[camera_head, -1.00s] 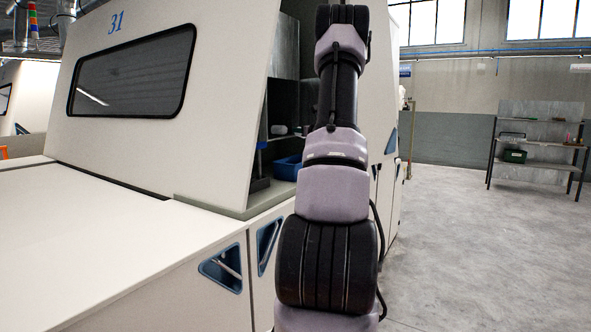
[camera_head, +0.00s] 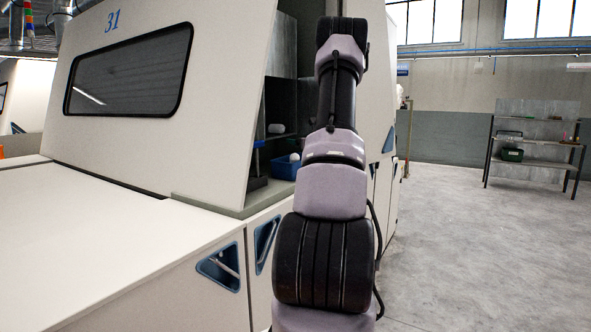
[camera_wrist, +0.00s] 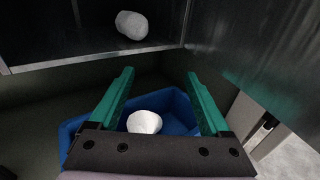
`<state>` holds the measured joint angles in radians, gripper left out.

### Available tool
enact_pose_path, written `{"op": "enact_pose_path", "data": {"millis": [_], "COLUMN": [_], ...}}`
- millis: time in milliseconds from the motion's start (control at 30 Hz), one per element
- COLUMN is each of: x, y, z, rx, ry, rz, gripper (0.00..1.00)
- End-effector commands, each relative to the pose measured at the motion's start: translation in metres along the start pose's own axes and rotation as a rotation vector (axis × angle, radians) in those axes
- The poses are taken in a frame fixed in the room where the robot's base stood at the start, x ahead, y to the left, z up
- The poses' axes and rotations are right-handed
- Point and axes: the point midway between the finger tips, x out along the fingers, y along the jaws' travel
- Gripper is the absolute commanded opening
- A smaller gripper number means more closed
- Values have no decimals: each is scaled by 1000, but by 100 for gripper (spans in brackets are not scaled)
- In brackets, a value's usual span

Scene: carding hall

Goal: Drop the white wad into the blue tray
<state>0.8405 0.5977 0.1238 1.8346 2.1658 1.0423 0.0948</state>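My gripper (camera_wrist: 160,74) is open, its two green fingers wide apart with nothing between their tips. The blue tray (camera_wrist: 180,112) is beneath the fingers in the wrist view, partly hidden by the gripper's body. A white wad (camera_wrist: 144,122) shows within the tray's outline, clear of both fingers; I cannot tell whether it has settled. In the head view the blue tray (camera_head: 284,171) is in the machine's recess, with the white wad (camera_head: 294,157) at its upper edge. A second white wad (camera_wrist: 131,25) lies on the shelf above; it also shows in the head view (camera_head: 276,128).
The recess has a grey shelf (camera_wrist: 85,55) above the tray and a metal wall (camera_wrist: 255,45) at right. A dark upright tool (camera_head: 257,160) stands left of the tray. The floor (camera_head: 455,230) to the right is open, with a shelving rack (camera_head: 535,145) at the back.

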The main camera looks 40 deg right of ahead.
Motion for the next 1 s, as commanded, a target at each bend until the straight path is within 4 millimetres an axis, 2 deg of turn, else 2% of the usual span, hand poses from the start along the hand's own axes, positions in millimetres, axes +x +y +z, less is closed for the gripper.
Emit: {"op": "enact_pose_path", "data": {"millis": [267,367,700,833,1000], "x": [-5,-17,-84,-100,-108], "y": [0,-1,0,0,0], "z": [0,1,0,0,0], "rx": [0,-1,-1,-1,0], "ry": [0,1,0,0,0], "rz": [0,-2,-1,-1,-1], "gripper": [81,81,81,81,81]}}
